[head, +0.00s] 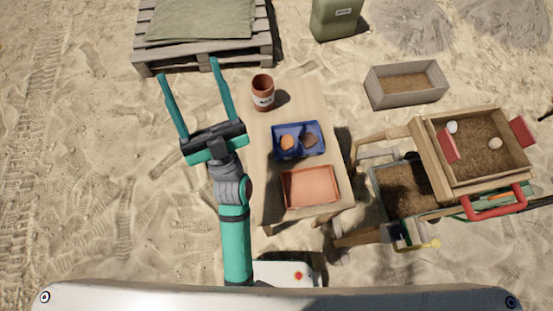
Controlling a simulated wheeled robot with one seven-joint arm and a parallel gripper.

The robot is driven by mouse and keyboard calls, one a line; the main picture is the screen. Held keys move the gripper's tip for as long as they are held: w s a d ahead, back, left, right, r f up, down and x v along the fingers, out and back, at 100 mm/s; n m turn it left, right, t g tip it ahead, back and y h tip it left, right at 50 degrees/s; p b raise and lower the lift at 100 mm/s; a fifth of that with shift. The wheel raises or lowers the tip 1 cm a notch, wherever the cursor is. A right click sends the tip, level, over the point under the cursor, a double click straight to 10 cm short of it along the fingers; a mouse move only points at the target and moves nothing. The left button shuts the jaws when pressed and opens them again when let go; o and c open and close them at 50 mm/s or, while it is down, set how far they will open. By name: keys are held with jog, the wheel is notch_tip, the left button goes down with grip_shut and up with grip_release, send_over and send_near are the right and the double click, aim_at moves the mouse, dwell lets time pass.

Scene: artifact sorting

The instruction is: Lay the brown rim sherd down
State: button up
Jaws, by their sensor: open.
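A brown piece (309,139), which looks like the brown rim sherd, lies in the right part of the blue divided tray (283,155) on the wooden table. Its rim is too small to make out. An orange-brown piece (287,142) lies in the left part of the same tray. My gripper (189,68) is wide open and empty. It is left of the table in the picture, beyond the tray and apart from it, with its fingers pointing toward the pallet.
A terracotta-coloured pot (262,93) with a label stands at the table's far end. An empty-looking orange tray (311,188) lies at the near end. A wooden sieve box (471,172) on a frame stands right of the table. A pallet (208,53) lies beyond the gripper.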

jog(key=s+d+f+m+g+h, duration=0.2)
jog(key=d+f+h, duration=0.1)
jog(key=f, duration=0.3)
jog(key=s+d+f+m+g+h, duration=0.2)
jog(key=f+h, duration=0.2)
jog(key=f, duration=0.2)
jog(key=s+d+f+m+g+h, duration=0.1)
jog(key=s+d+f+g+h, duration=0.15)
jog(key=f, duration=0.45)
jog(key=s+d+f+n+g, duration=0.2)
jog(key=s+d+f+g, duration=0.3)
jog(key=s+f, duration=0.6)
jog(key=s+d, duration=0.2)
jog(key=shift+s+d+f+g, duration=0.15)
jog(key=shift+s+f+g, duration=0.15)
jog(key=shift+g, duration=0.05)
jog(key=shift+h, duration=0.25)
